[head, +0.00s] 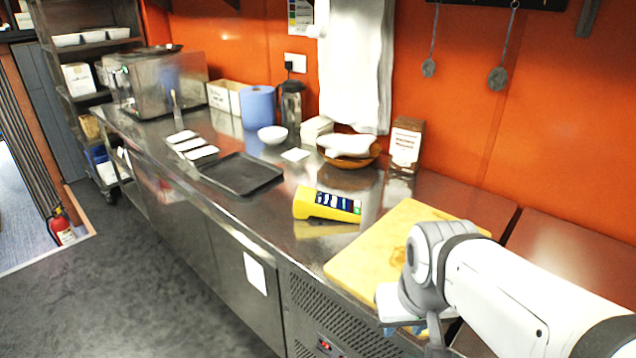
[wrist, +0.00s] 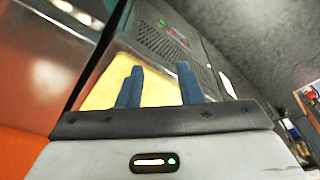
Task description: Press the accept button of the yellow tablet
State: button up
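The yellow tablet (head: 305,204) sits on the steel counter in the head view, left of the cutting board. Its dark, sloped screen (head: 337,203) shows several small coloured patches; the accept button is too small to tell apart. My gripper (head: 405,328) is at the lower right, by the board's front edge, well apart from the tablet and partly hidden by my own wrist. In the wrist view my gripper (wrist: 158,84) shows two blue fingers spread apart with nothing between them. The tablet is not visible in the wrist view.
A yellow cutting board (head: 372,252) lies between tablet and arm; it also shows in the wrist view (wrist: 152,92). A black tray (head: 242,174), a wooden bowl (head: 366,158) and a brown packet (head: 405,145) stand beyond the tablet. The counter (head: 262,212) just left of the tablet is clear.

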grip_shut()
dwell(1.5)
